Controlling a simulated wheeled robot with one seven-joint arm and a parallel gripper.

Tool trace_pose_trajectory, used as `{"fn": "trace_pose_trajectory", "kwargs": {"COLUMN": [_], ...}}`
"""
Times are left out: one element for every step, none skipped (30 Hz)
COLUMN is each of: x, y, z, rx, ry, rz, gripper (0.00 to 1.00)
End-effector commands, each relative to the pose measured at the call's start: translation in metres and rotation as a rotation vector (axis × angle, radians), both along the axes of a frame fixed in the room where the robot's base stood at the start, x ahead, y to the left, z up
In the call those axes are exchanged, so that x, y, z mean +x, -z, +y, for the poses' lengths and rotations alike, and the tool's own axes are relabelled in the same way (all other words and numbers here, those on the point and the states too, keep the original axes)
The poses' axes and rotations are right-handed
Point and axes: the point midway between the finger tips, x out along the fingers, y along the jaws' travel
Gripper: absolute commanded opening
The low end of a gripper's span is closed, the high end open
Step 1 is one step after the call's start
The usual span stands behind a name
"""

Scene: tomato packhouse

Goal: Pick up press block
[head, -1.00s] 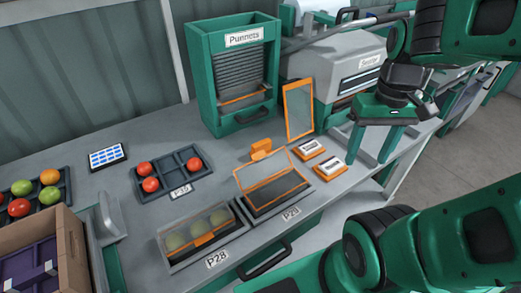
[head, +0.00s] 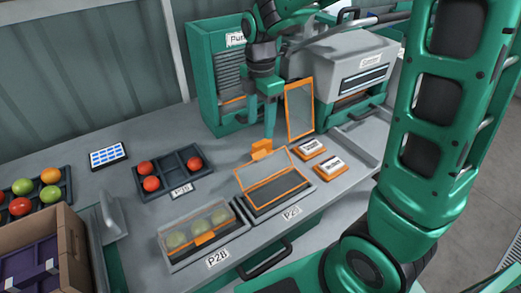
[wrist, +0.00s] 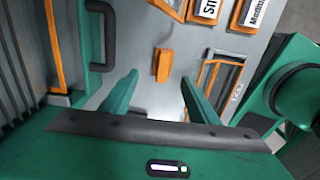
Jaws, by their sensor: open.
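The press block, a small orange block (head: 262,148), stands on the grey bench behind the open-lidded punnet (head: 272,185). In the wrist view the orange block (wrist: 162,65) lies beyond the fingertips, roughly in line with the gap between them. My gripper (head: 262,128) is open and empty, pointing down just above and behind the block in the head view. Its two green fingers (wrist: 158,80) show apart in the wrist view, with nothing between them. The fingers look apart from the block.
The punnet dispenser (head: 207,75) and an upright orange-framed panel (head: 299,108) stand close behind. Two orange-and-white labelled blocks (head: 308,149) (head: 331,167) lie to the right. A closed punnet (head: 198,232) and a tomato tray (head: 176,183) are left. The sealer (head: 345,65) is behind right.

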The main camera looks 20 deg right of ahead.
Motion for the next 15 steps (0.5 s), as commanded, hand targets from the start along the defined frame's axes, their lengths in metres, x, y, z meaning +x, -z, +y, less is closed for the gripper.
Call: {"fn": "trace_pose_trajectory", "kwargs": {"x": [-0.001,-0.001,-0.001,-0.001,-0.002,-0.002,-0.002,-0.001,-0.001,-0.001,-0.001,-0.002,-0.002,-0.002,-0.003], "y": [0.009,0.013,0.019,0.024,0.028,0.033,0.037,0.039,0.042,0.044,0.045,0.047,0.049,0.051,0.055], "z": [0.0,-0.001,-0.001,-0.001,-0.001,-0.001,-0.001,-0.001,-0.001,-0.001,-0.001,-0.001,-0.001,-0.001,0.0], "rx": [-0.001,-0.001,-0.001,-0.001,-0.001,-0.001,-0.001,-0.001,0.0,0.0,0.0,0.0,0.0,-0.001,-0.001], "ry": [0.0,0.0,0.002,0.002,0.003,0.003,0.003,0.004,0.004,0.004,0.004,0.004,0.004,0.004,0.004], "rz": [0.004,0.005,0.004,0.004,0.005,0.004,0.004,0.003,0.002,0.002,0.002,0.002,0.002,0.003,0.003], "gripper": [0.55,0.55,0.55,0.55,0.55,0.55,0.55,0.55,0.55,0.55,0.55,0.55,0.55,0.55,0.55]}}
